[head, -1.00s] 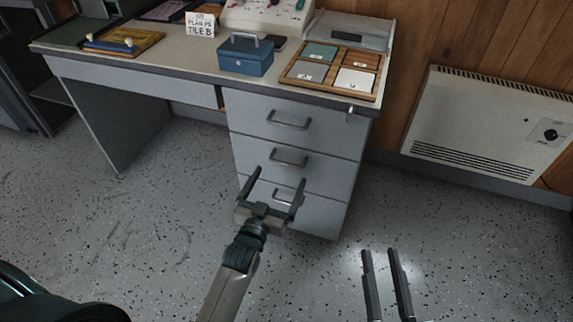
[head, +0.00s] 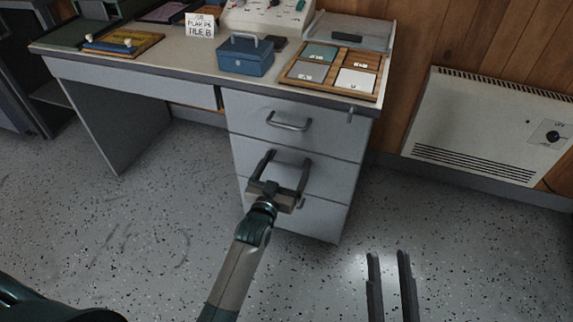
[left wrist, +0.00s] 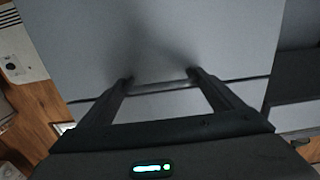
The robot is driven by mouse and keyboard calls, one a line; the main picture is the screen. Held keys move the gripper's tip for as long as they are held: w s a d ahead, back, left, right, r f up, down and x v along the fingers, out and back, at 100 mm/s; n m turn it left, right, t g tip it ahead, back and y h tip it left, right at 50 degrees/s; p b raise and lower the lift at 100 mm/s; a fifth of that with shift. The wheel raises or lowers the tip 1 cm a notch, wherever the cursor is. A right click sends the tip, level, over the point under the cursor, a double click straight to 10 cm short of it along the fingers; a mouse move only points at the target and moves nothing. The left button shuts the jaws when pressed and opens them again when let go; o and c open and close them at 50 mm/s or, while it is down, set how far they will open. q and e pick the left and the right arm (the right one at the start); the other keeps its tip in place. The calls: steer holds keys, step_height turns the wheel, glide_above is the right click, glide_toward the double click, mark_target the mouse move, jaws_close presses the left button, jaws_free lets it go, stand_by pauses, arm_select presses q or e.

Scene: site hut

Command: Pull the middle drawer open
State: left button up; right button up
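The grey desk pedestal has three stacked drawers, all flush. The middle drawer (head: 330,175) is shut. Its handle cannot be made out clearly behind my left gripper. My left gripper (head: 288,156) is open, with its fingertips spread at the middle drawer's front, about where the handle sits. In the left wrist view the fingertips (left wrist: 160,76) are apart near the grey front, by a dark horizontal seam; I cannot tell whether they touch. The top drawer's handle (head: 289,121) is in plain view above. My right gripper (head: 389,254) is open and empty over the floor, right of the pedestal.
A blue cash box (head: 246,62) and a wooden tray with tiles (head: 335,90) stand on the desk top (head: 190,62). A key (head: 350,115) sticks out at the pedestal's upper right. A white heater (head: 480,115) hangs on the wall at right. The floor before the pedestal is clear.

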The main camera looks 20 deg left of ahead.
arm_select(q)
steer(key=shift+d, duration=0.1)
steer(key=c, duration=0.5)
steer(key=shift+s, duration=0.1)
